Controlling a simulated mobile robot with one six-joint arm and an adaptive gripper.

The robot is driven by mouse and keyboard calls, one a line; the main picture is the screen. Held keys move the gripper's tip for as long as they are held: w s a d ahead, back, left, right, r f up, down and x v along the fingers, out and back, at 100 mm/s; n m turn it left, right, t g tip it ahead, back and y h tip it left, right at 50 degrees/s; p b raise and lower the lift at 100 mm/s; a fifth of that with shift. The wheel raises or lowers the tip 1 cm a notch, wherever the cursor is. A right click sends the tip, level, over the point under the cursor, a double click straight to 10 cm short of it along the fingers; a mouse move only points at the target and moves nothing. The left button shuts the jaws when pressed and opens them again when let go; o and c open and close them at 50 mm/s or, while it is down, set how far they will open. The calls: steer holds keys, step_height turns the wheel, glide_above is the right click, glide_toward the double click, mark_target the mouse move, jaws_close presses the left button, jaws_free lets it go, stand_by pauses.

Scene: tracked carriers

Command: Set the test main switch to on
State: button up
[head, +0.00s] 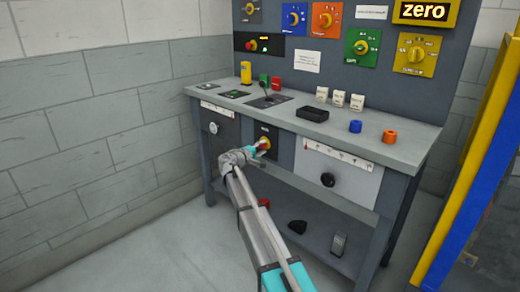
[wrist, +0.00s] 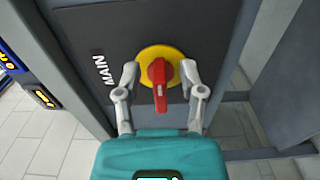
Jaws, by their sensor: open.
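The main switch is a red handle (wrist: 160,82) on a yellow disc (wrist: 160,53), set in a dark panel marked MAIN (wrist: 85,28) on the front of the bench. In the wrist view the handle points down, toward my gripper's teal body. In the head view the yellow disc (head: 265,142) shows just past my gripper (head: 261,151), which partly hides the handle. My gripper (wrist: 159,72) is open, with one finger on each side of the red handle. A gap shows on both sides. Any on or off marks are not readable.
The bench top (head: 405,150) carries a black tray (head: 312,114), white blocks and coloured rings. Left of the switch is a panel with a round knob (head: 213,128); right of it is a white panel with a black knob (head: 327,180). A blue and yellow frame (head: 467,165) stands at right.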

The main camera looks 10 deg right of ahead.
steer(key=v, duration=1.2)
steer(key=s+d+f+m+g+y, duration=0.25)
steer(key=s+d+f, duration=0.3)
steer(key=s, duration=0.35)
steer(key=s+d+f+m+g+y, duration=0.2)
steer(key=s+d+f+g+y, duration=0.15)
steer(key=s+d+f, duration=0.35)
steer(key=s+a+f+m+g+y+p, duration=0.1)
steer(key=s+a+f+g+y, duration=0.2)
steer(key=s, duration=0.8)
steer(key=s+a+f+m+g+y+p, duration=0.1)
steer(key=s+a+m+g+y, duration=0.1)
steer(key=s+y, duration=0.6)
step_height(320, 180, up, 37)
steer(key=s+h+p, duration=0.1)
steer(key=h+p, duration=0.1)
steer(key=p, duration=3.5)
steer(key=shift+s, duration=0.4)
steer(key=shift+a, duration=0.15)
